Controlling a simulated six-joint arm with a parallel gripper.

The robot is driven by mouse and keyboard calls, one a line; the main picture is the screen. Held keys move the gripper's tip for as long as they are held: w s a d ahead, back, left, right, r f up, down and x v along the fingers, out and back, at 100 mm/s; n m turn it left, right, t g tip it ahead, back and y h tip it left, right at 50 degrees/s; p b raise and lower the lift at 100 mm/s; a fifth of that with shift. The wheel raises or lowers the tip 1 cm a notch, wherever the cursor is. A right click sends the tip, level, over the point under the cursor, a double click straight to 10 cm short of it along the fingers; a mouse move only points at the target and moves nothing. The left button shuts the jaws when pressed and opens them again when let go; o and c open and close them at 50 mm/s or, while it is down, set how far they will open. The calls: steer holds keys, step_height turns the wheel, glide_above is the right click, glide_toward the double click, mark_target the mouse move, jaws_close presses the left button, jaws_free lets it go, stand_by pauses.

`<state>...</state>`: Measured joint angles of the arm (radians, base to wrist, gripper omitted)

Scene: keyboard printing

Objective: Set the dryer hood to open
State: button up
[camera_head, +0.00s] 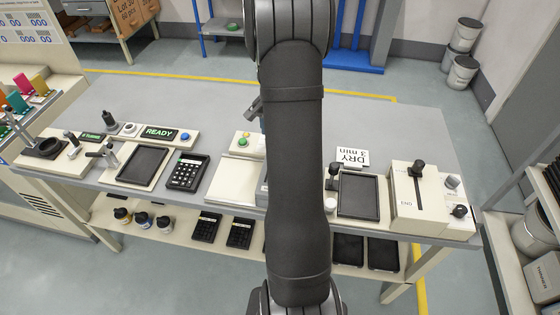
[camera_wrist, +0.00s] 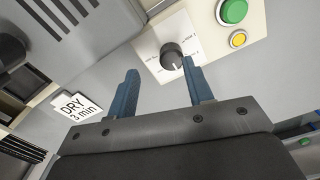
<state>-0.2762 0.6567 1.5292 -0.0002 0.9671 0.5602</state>
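The DRY 3 min sign (camera_head: 352,157) stands on the right part of the bench, behind a dark flat tray (camera_head: 358,197). A black-topped handle (camera_head: 333,172) stands left of that tray. In the wrist view the sign (camera_wrist: 75,108) is at the left, and a grey vented body (camera_wrist: 75,22) fills the upper left; I cannot tell whether it is the dryer hood. My arm hides the bench middle in the head view. My gripper (camera_wrist: 160,88) is open and empty, two blue fingers apart. A black dial (camera_wrist: 171,56) on a white panel shows just beyond the right finger.
A cream box (camera_head: 432,205) with a slot and black knob stands at the bench's right end. A green button (camera_wrist: 232,12) and a yellow button (camera_wrist: 238,39) sit near the dial. A READY display (camera_head: 160,133) and keypad (camera_head: 186,173) are left. The bench's back strip is clear.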

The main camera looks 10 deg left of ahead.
steer(key=s+d+r+m, duration=0.1)
steer(key=s+d+r, duration=0.5)
steer(key=r, duration=0.3)
steer(key=s+d+r, duration=0.5)
steer(key=r, duration=0.5)
step_height(320, 180, down, 17)
steer(key=shift+f, duration=0.15)
